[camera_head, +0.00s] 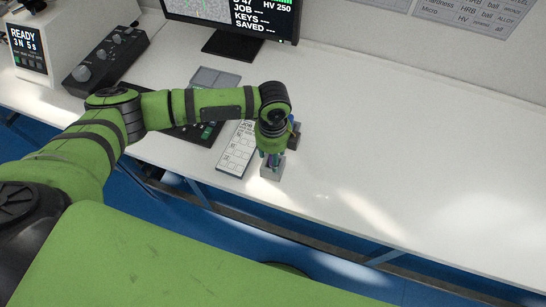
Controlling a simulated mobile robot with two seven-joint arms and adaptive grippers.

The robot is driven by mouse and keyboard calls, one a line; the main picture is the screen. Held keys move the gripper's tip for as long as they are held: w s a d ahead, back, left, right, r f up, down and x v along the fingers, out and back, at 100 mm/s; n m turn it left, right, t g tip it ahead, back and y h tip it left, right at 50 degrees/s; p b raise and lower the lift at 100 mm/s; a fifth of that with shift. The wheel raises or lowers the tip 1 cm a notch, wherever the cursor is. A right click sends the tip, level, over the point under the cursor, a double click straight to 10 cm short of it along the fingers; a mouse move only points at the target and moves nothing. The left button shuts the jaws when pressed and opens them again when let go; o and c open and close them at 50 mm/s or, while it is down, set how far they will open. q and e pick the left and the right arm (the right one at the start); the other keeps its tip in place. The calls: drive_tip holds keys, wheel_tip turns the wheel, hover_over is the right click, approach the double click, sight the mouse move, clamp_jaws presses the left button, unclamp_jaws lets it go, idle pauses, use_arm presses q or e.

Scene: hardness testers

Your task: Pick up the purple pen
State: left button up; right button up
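My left arm comes in from the left, and its gripper (271,157) points down over a small grey holder (273,172) near the front edge of the white table. The fingers are small and partly hidden by the wrist, so I cannot tell whether they are open or shut. Thin dark and coloured shapes show between the gripper and the holder. I cannot make out the purple pen among them for sure. My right gripper is not in view.
A printed white sheet (238,149) lies left of the holder. A keyboard (192,127), a monitor (235,18), a black knob panel (107,58) and a tester with a READY screen (27,47) stand left and behind. The right side of the table (420,140) is clear.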

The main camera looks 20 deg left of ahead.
use_arm(q)
clamp_jaws()
idle(0.3)
drive_tip(key=shift+r, duration=0.55)
wheel_tip(320, 180, up, 2)
drive_tip(key=shift+w+r+b, duration=0.1)
drive_tip(key=shift+r+b, duration=0.15)
drive_tip(key=shift+b, duration=0.45)
drive_tip(key=s+d+r+b, duration=0.1)
drive_tip(key=s+d+r, duration=0.1)
drive_tip(key=s+r, duration=0.5)
drive_tip(key=s, duration=0.4)
drive_tip(key=shift+s+d+r+b, duration=0.2)
drive_tip(key=shift+s+d+b, duration=0.05)
drive_tip(key=shift+s+b, duration=0.05)
drive_tip(key=shift+p, duration=0.45)
